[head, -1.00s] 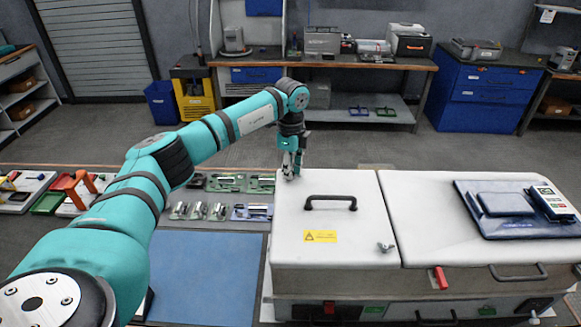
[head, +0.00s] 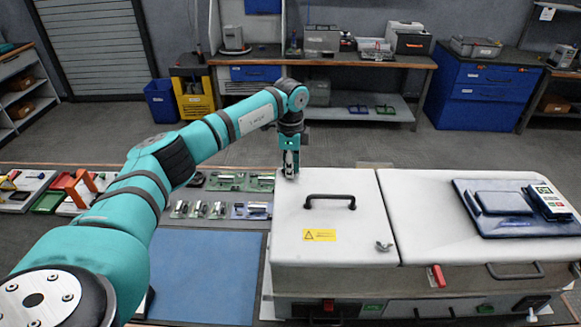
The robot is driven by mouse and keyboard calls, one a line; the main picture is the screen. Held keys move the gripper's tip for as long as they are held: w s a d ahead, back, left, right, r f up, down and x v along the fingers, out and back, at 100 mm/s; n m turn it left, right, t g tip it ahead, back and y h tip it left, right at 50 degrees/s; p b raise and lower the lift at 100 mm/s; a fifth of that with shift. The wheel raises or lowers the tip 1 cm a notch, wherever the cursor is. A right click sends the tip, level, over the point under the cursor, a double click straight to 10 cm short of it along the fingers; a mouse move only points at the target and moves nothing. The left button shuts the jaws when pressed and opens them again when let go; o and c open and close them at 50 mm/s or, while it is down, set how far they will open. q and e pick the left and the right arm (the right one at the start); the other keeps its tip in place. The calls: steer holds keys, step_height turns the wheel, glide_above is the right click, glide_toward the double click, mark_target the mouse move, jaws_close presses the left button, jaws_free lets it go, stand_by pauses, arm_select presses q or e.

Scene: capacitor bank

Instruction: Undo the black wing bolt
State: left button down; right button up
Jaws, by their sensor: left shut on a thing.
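My left gripper (head: 290,172) points straight down at the back left corner of the white lid (head: 340,215) of the cabinet. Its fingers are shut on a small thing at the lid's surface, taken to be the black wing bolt. The fingers hide the bolt, so its shape and how far it is out cannot be seen. A silver-grey wing bolt (head: 384,247) stands at the front right corner of the same lid, apart from the gripper. My right gripper is not in view.
The lid carries a black handle (head: 330,201) and a yellow warning label (head: 319,235). A dark blue tray with a meter (head: 550,202) lies on the right lid. A blue mat (head: 205,275) and several small parts in trays lie left of the cabinet.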

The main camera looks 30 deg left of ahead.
arm_select(q)
steer(key=c, duration=1.5)
jaws_free()
steer(key=shift+s+f, duration=0.1)
steer(key=shift+f, duration=0.2)
steer(key=shift+o, duration=0.3)
steer(key=shift+r, duration=0.1)
steer(key=shift+r, duration=0.15)
step_height(320, 180, up, 12)
steer(key=shift+f, duration=0.25)
